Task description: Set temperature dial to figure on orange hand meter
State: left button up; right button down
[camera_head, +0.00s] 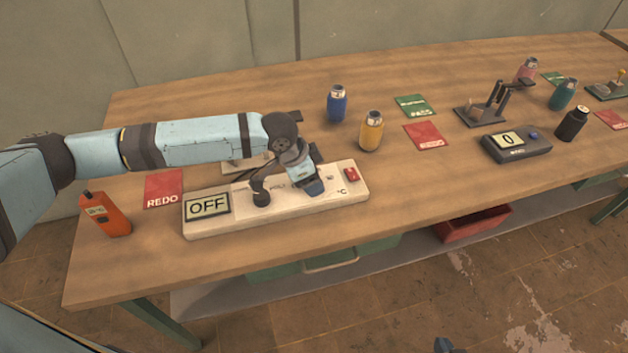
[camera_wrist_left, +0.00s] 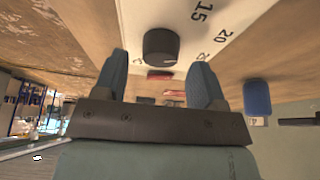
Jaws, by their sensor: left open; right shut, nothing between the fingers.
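The orange hand meter (camera_head: 106,213) lies at the table's left end; its small screen is too small to read. A long white panel (camera_head: 225,222) has a screen (camera_head: 207,206) reading OFF and a red switch (camera_head: 351,174). In the left wrist view, the black temperature dial (camera_wrist_left: 160,46) sits on the panel beside figures 15 and 20. My left gripper (camera_head: 312,186) is over the panel, partly hidden by its own arm. Its blue fingers (camera_wrist_left: 161,82) are spread, with the dial showing between and beyond their tips. My right gripper (camera_head: 443,345) is shut and empty at the bottom edge.
A red REDO card (camera_head: 163,188) lies between meter and panel. Blue (camera_head: 337,104) and yellow (camera_head: 371,131) bottles stand behind the panel. A black meter (camera_head: 516,143) reading 0 is at right. The table front right of the panel is clear.

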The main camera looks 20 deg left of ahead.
pick_arm(q)
jog(key=shift+x, duration=1.05)
pick_arm(e)
jog(key=shift+f, duration=0.1)
pick_arm(q)
jog(key=shift+r, duration=0.1)
jog(key=c, duration=0.9)
jog(key=shift+r+m+p, duration=0.15)
jog(key=shift+m+p, duration=0.35)
jog(key=shift+p, duration=0.25)
jog(key=m+g+p, duration=0.1)
jog(key=m+p, duration=0.1)
jog(key=m, duration=0.1)
jog(key=shift+w+h, duration=0.1)
jog(key=shift+h, duration=0.3)
jog(key=m+g, duration=0.1)
jog(key=m, duration=0.3)
jog(key=shift+g+p, duration=0.3)
jog(key=shift+g, duration=0.1)
jog(key=shift+m, duration=0.3)
pick_arm(e)
jog(key=r, duration=0.3)
jog(key=shift+s+d, duration=0.2)
jog(key=shift+s, duration=0.05)
jog(key=shift+w+r+n, duration=0.1)
jog(key=shift+r+n, duration=0.05)
jog(key=shift+n, duration=0.15)
